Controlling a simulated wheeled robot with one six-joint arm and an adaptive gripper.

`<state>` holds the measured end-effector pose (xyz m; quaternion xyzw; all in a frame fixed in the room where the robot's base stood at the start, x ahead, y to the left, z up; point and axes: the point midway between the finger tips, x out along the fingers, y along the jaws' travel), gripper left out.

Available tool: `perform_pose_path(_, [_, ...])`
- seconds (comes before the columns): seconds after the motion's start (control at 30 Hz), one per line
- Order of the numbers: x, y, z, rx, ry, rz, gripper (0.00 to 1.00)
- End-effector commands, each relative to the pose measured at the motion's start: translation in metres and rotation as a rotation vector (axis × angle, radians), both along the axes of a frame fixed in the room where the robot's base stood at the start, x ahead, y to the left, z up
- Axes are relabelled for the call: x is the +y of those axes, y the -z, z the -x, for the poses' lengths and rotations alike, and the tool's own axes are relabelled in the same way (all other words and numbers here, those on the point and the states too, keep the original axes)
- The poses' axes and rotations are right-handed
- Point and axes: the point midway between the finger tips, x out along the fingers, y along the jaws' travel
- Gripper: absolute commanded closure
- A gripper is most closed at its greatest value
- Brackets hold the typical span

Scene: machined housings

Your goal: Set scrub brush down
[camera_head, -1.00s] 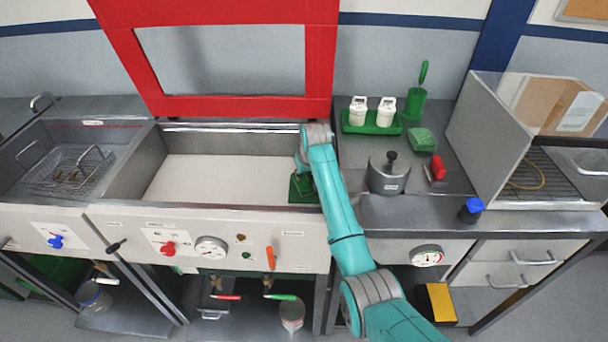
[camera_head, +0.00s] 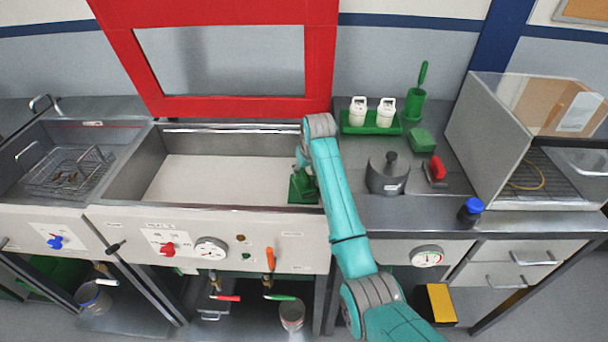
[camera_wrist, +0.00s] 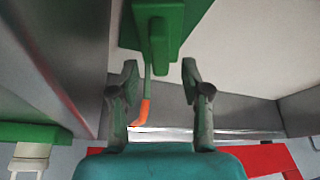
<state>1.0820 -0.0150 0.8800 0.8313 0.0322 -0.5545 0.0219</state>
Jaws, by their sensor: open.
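The green scrub brush (camera_head: 303,187) is at the right end of the white-floored basin, below the end of my arm. In the wrist view the green block (camera_wrist: 172,22) lies at the top centre, beyond my fingertips. A thin green rod with an orange end (camera_wrist: 145,108) runs down from it between the fingers. My gripper (camera_wrist: 159,75) is open, one finger on each side of the rod, with visible gaps. The head view shows my gripper small and partly hidden by my arm. I cannot tell whether the brush rests fully on the basin floor.
The basin (camera_head: 225,180) is otherwise clear to the left. A red frame (camera_head: 120,50) stands behind it. To the right, the counter holds a green tray (camera_head: 350,128) with two white bottles, a green sponge (camera_head: 421,140), a grey weight (camera_head: 387,180) and a red-handled brush (camera_head: 437,170).

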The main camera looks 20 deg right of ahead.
Motion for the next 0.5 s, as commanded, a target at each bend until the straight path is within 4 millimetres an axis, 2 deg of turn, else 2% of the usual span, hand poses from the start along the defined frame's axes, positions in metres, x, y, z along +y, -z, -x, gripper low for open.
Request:
perform_pose_path(0.03, [0.000,-0.011,0.004,-0.004,0.000,0.000,0.53])
perform_pose_path(0.2, [-0.002,-0.042,0.017,-0.004,0.000,0.000,0.53])
perform_pose_path(0.4, [-0.002,-0.066,0.027,-0.002,0.000,0.000,0.53])
perform_pose_path(0.5, [-0.002,-0.072,0.030,-0.001,0.000,0.000,0.53])
